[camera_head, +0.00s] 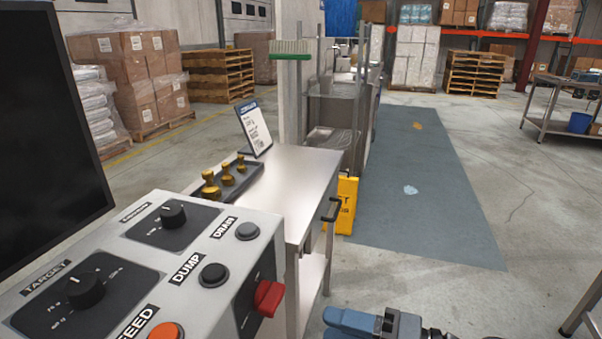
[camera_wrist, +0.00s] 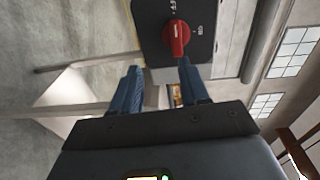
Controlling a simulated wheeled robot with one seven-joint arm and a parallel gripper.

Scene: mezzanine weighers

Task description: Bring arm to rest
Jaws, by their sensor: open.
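My gripper (camera_head: 336,322) shows at the bottom of the head view, with blue fingers pointing left toward the grey control panel (camera_head: 205,228). In the wrist view my gripper (camera_wrist: 160,82) is open and empty, its two blue fingers spread apart. A red rotary switch (camera_head: 268,297) sits on the panel's right side face. It also shows in the wrist view, as a red knob (camera_wrist: 177,38) on a dark plate beyond the fingertips, with a visible gap. The rest of my arm is mostly out of the head view.
A steel table (camera_head: 300,165) with brass weights (camera_head: 211,186) and a sign (camera_head: 254,127) stands behind the panel. A yellow floor sign (camera_head: 346,205) is beside it. A steel bench (camera_head: 545,125) stands at right.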

